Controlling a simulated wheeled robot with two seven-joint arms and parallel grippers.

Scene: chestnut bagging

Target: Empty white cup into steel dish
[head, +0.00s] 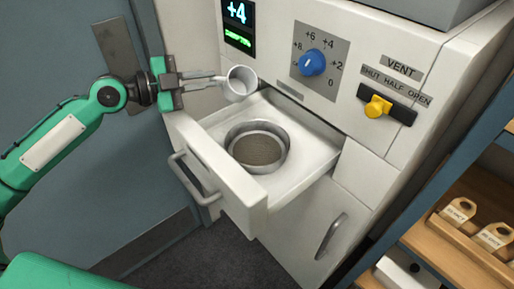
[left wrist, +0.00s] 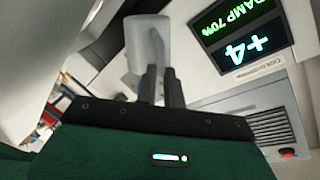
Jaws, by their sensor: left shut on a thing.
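My left gripper (head: 218,78) is shut on the white cup (head: 240,86) by its side. The cup is held above the back left part of the open drawer. It looks tilted, and I cannot make out any contents. In the left wrist view the cup (left wrist: 147,42) sits between the fingertips (left wrist: 160,75). The steel dish (head: 282,160) is round and stands in the drawer, below and slightly right of the cup, apart from it. Its floor is brown and finely textured. My right gripper is not in view.
The white drawer (head: 302,172) is pulled out from a cabinet, its handle (head: 192,180) facing front left. Above it are a blue dial (head: 312,62) and a yellow vent lever (head: 377,107). A green display (head: 238,25) reads +4. A wooden shelf (head: 455,240) with tags stands at right.

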